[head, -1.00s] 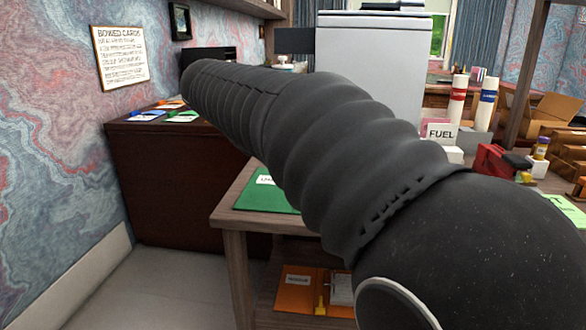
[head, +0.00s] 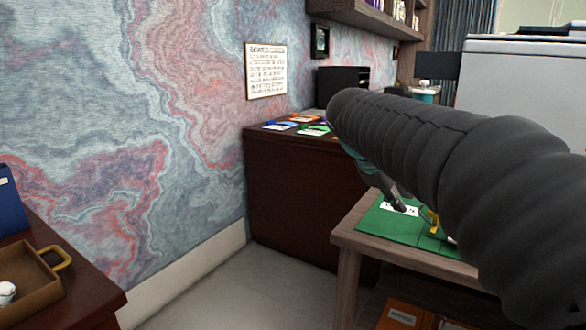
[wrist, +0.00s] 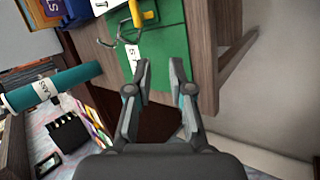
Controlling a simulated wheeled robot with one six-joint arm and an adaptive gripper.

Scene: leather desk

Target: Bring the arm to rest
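My arm, in a ribbed dark sleeve, reaches in from the right of the head view and covers part of the table. Part of my gripper (head: 392,195) shows below the sleeve, near the green mat (head: 374,228). In the wrist view my gripper (wrist: 160,68) has its two fingers apart with nothing between them. The green mat (wrist: 172,50) lies beyond the fingertips on the wooden table. A thing with a yellow handle (wrist: 150,16) and a white label (wrist: 132,58) are on the mat. How far the fingertips are above the table is hard to tell.
A dark cabinet (head: 290,190) with coloured cards stands by the wall. At the lower left a brown tray (head: 35,282) sits on a dark desk. The wrist view shows a teal tube (wrist: 55,88) and a black holder (wrist: 70,138). Bare floor (head: 240,290) lies between the furniture.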

